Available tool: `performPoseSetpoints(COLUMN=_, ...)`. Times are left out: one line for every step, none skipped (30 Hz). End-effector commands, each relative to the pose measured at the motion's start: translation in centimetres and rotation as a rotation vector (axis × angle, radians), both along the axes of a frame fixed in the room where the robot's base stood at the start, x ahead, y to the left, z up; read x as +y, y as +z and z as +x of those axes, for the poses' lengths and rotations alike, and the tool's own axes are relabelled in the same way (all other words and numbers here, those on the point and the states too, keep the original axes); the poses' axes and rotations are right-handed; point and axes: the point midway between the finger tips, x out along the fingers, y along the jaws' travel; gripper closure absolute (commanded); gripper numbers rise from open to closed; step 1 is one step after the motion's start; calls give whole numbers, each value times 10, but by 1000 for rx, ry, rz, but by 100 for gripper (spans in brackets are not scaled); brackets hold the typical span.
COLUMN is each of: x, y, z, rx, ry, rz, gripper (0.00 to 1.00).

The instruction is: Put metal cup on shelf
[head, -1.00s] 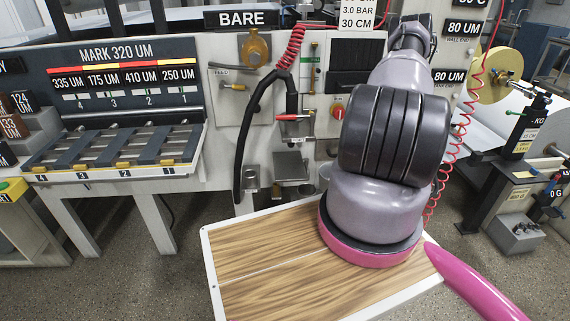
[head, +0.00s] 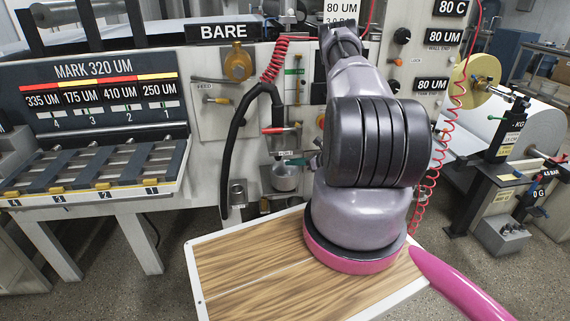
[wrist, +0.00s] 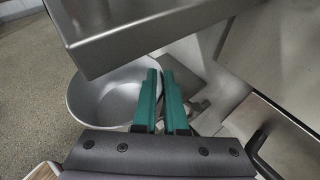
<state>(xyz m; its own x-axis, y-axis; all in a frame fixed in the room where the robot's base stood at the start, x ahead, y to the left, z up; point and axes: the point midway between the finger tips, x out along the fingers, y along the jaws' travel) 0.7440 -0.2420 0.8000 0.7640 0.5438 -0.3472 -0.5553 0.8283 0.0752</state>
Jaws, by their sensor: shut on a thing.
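The metal cup (head: 285,179) is a grey, round, open vessel in front of the machine, left of my arm in the head view. In the wrist view the cup (wrist: 105,97) shows its empty inside. My gripper (wrist: 160,73) has green fingers shut on the cup's rim at its right side. In the head view my gripper (head: 298,161) is small and partly hidden by my arm. A flat steel plate (wrist: 150,28), perhaps the shelf, covers part of the cup in the wrist view. I cannot tell whether the cup touches it.
A small metal cylinder (head: 238,190) is on the machine, left of the cup. A black hose (head: 233,150) hangs close by. A wood-topped board (head: 245,275) lies below my arm. A slotted rack (head: 95,172) is at the left, and a red coiled cord (head: 432,165) hangs at the right.

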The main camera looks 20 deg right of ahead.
Motion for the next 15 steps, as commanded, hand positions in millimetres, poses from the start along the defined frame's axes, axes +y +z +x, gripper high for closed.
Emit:
performPoseSetpoints(x=4, y=0, z=4, rx=-2, ry=2, rz=0, gripper=100)
performPoseSetpoints(x=6, y=0, z=7, rx=-2, ry=3, rz=0, gripper=100)
performPoseSetpoints(x=10, y=0, z=12, rx=-2, ry=5, rz=-1, gripper=100)
performPoseSetpoints(x=13, y=0, z=16, rx=-3, ry=5, rz=-2, gripper=100)
performPoseSetpoints(x=16, y=0, z=20, rx=-2, ry=6, rz=-1, gripper=100)
performPoseSetpoints(x=20, y=0, z=26, rx=-2, ry=5, rz=-1, gripper=100)
performPoseSetpoints(x=23, y=0, z=30, rx=-2, ry=6, rz=-1, gripper=100)
performPoseSetpoints(x=23, y=-5, z=30, rx=1, ry=2, rz=-1, gripper=100)
performPoseSetpoints(x=22, y=-11, z=29, rx=0, ry=1, rz=-1, gripper=100)
performPoseSetpoints(x=21, y=-14, z=29, rx=0, ry=1, rz=-1, gripper=100)
performPoseSetpoints(x=21, y=-15, z=29, rx=-1, ry=0, rz=-1, gripper=100)
performPoseSetpoints(x=21, y=-15, z=30, rx=-1, ry=0, rz=0, gripper=100)
performPoseSetpoints(x=21, y=-15, z=30, rx=-2, ry=1, rz=-1, gripper=100)
performPoseSetpoints(x=21, y=-15, z=30, rx=-2, ry=1, rz=-1, gripper=100)
performPoseSetpoints(x=21, y=-15, z=30, rx=-2, ry=1, rz=-1, gripper=100)
